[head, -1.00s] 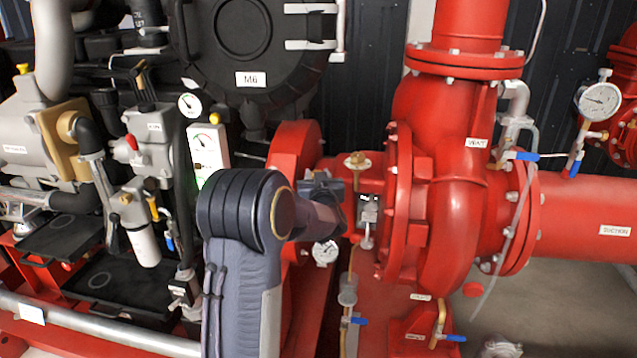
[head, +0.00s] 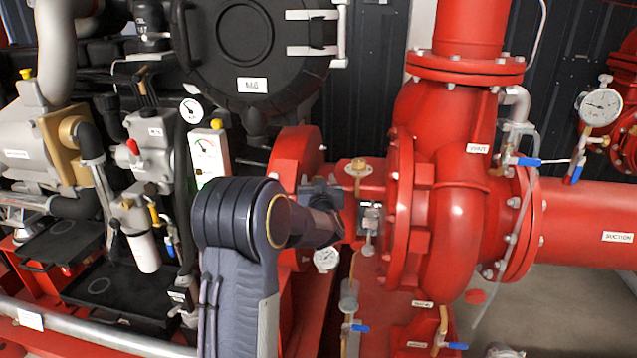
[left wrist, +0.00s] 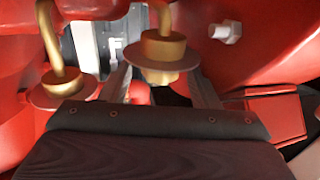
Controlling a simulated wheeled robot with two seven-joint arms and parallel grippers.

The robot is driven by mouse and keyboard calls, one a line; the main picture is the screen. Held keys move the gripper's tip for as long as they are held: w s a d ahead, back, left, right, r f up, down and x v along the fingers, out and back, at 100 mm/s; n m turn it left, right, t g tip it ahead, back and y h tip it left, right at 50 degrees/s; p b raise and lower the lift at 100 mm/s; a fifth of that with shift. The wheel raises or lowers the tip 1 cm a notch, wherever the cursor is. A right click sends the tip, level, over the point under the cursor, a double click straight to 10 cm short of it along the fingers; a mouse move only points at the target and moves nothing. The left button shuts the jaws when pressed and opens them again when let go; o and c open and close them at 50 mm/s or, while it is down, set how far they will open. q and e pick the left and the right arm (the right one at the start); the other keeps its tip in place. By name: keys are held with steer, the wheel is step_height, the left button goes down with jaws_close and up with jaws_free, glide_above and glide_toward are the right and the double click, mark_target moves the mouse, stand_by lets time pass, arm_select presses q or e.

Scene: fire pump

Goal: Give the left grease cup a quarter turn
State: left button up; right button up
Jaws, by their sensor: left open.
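In the left wrist view, one brass grease cup (left wrist: 162,55) with a flat round disc and a bent brass stem is between the two fingers of my left gripper (left wrist: 158,88). The fingers are apart, and I cannot tell whether either touches the cup. A second brass grease cup (left wrist: 62,85) is to its left, outside the fingers. I cannot tell from this view which is the left cup. In the head view, a brass fitting (head: 358,166) tops the red bearing housing. My left gripper (head: 335,210) reaches in beside that housing, mostly hidden by my own arm. My right gripper is out of view.
The large red pump casing (head: 455,205) stands right of the housing, and a red round cover (head: 297,155) stands to its left. A bolt head (left wrist: 226,31) is close to the cup.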

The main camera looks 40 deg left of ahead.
arm_select(q)
steer(key=v, duration=0.7)
steer(key=shift+s+d+p, duration=0.25)
steer(key=shift+s+p, duration=0.05)
steer(key=w+d+n+g+y, duration=0.3)
steer(key=n+g+y, duration=0.2)
steer(key=g, duration=0.1)
steer(key=b+x, duration=0.1)
steer(key=x, duration=0.6)
steer(key=shift+w+a+f+h, duration=0.2)
steer(key=shift+a+f+h, duration=0.15)
steer(key=shift+f, duration=0.1)
